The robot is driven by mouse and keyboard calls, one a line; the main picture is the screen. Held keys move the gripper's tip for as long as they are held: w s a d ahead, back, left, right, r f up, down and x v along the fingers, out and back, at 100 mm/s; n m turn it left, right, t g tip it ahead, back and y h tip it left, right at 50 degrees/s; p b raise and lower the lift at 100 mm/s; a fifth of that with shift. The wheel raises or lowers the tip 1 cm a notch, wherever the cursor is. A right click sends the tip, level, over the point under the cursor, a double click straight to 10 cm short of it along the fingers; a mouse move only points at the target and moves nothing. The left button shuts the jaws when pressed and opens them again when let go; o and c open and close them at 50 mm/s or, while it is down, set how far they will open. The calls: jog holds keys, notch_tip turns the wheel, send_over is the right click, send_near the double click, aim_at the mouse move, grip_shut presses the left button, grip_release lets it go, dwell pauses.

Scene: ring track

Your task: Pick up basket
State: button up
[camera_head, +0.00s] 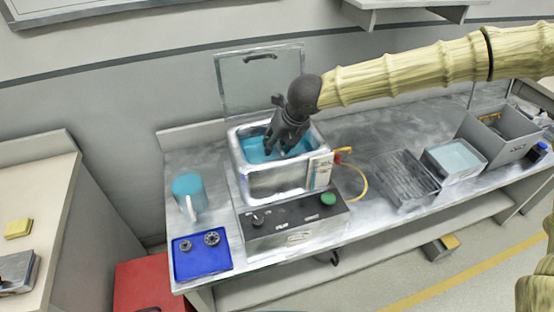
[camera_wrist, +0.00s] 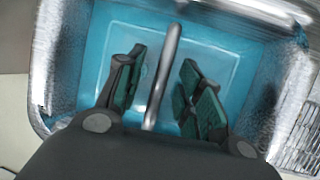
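A metal tank (camera_head: 277,180) of blue liquid stands on the bench, its clear lid (camera_head: 258,85) raised behind it. In the wrist view, a thin grey bar (camera_wrist: 166,65) runs over the blue liquid. It looks like the basket's handle; the basket's body is not clearly seen, and my gripper hides part of the tank's inside. My gripper (camera_head: 284,150) points down into the tank opening. In the wrist view its two green-padded fingers (camera_wrist: 163,92) are open, one on each side of the bar, with gaps on both sides.
A blue tray (camera_head: 201,263) with small metal parts and a blue cup (camera_head: 188,194) are left of the tank. A dark ribbed tray (camera_head: 404,178), a container of pale liquid (camera_head: 455,158) and a grey bin (camera_head: 497,136) stand to the right. A yellow hose runs beside the tank.

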dwell(0.3)
grip_shut()
jog(key=shift+r, duration=0.1)
notch_tip(320, 180, up, 18)
jog(key=b, duration=0.2)
jog(key=shift+r, duration=0.15)
dwell(0.5)
